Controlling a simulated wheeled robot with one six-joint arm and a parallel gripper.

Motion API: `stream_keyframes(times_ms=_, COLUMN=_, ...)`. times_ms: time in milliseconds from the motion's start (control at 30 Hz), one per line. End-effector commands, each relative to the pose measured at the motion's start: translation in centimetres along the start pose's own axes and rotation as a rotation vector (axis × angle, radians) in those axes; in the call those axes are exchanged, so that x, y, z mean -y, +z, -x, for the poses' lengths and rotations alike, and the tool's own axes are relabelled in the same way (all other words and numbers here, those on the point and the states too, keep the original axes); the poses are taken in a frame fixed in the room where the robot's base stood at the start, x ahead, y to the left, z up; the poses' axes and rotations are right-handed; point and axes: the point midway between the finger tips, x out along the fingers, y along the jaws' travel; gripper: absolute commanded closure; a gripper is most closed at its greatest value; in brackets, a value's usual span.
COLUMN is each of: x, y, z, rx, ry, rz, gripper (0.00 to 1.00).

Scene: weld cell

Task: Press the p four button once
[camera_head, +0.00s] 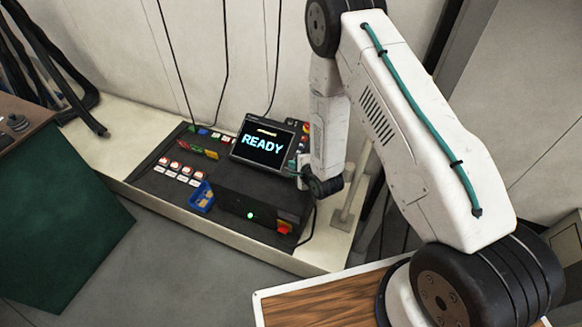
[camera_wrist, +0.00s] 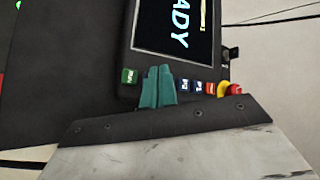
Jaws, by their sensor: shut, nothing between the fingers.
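My gripper shows at the right edge of the screen unit in the head view (camera_head: 294,170). In the wrist view its two teal fingers (camera_wrist: 157,88) are shut together with nothing between them, over the button strip beside the screen. Two small blue buttons (camera_wrist: 185,87) with white marks show just right of the fingers, and a green button (camera_wrist: 129,76) just left. The fingers hide the strip between these. The marks are too small to read, so I cannot tell which is the p four button or whether the fingertips touch any button.
The screen (camera_head: 262,143) reads READY. An orange button (camera_wrist: 211,88) and a red-and-yellow knob (camera_wrist: 235,89) sit farther along the strip. Red-topped buttons (camera_head: 174,165), a blue bin (camera_head: 201,198) and a black box with a green light (camera_head: 232,205) are on the console.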

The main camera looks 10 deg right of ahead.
Motion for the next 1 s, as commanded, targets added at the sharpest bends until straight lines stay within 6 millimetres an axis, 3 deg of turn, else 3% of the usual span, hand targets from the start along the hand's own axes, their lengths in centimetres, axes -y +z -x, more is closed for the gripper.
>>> stream_keyframes(times_ms=1000, x=-0.70, y=-0.73, z=-0.87, rx=0.000, ry=0.000, rz=0.000, gripper=1.00)
